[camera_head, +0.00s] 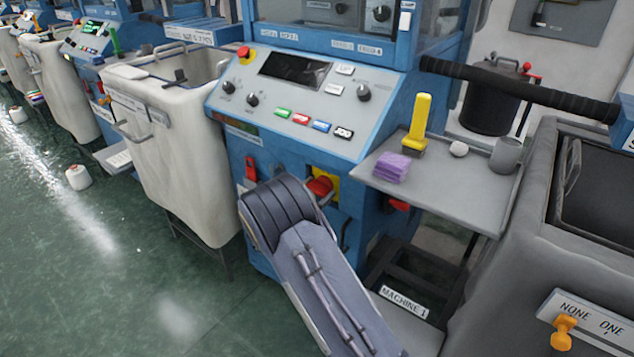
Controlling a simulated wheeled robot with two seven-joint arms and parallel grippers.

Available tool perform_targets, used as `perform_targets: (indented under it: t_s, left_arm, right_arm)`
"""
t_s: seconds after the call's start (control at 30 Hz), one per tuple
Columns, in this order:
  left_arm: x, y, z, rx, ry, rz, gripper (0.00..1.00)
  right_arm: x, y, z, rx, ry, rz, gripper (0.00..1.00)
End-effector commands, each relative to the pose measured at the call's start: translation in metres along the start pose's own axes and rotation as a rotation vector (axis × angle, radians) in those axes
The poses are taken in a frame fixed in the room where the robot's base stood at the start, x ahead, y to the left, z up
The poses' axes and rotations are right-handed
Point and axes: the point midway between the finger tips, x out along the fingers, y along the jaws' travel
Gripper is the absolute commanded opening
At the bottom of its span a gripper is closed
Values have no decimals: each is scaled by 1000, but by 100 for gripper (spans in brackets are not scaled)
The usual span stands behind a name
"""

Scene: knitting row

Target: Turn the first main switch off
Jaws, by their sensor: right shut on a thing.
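The first main switch (320,186) is a red knob on a yellow plate, low on the front of the blue machine (230,175). My right arm rises from the bottom of the view towards it. My right gripper (324,196) is at the knob and is shut on it; the dark wrist covers most of the fingers. The knob's exact angle is hard to read because it is partly hidden. My left gripper is not in view.
A grey shelf (448,190) to the right carries purple cloths (391,167), a yellow-handled brush (418,120) and a grey cup (506,154). A white bin (175,150) stands left, a grey bin (500,270) right. The green floor (110,270) at left is mostly clear.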

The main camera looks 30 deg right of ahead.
Motion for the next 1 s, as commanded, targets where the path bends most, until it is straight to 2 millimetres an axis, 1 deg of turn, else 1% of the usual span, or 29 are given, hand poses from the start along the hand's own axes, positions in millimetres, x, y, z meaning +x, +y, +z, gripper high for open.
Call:
perform_targets:
  t_s: [0.03, 0.3, 0.87, 0.9, 0.93, 1.0]
  left_arm:
    - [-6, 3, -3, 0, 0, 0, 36]
    - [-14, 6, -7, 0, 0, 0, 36]
    - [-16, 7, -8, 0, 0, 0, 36]
    - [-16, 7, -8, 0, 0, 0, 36]
    - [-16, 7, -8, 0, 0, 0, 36]
    - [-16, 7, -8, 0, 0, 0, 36]
  right_arm:
    - [0, 1, 3, -29, 0, 1, 37]
    - [0, 0, 1, -127, 0, 0, 37]
    - [0, 0, -1, -155, 1, 0, 37]
    - [0, 0, -1, -155, 1, 0, 64]
    - [0, 0, -1, -155, 1, 0, 68]
    - [0, 0, 0, -154, 1, 0, 69]
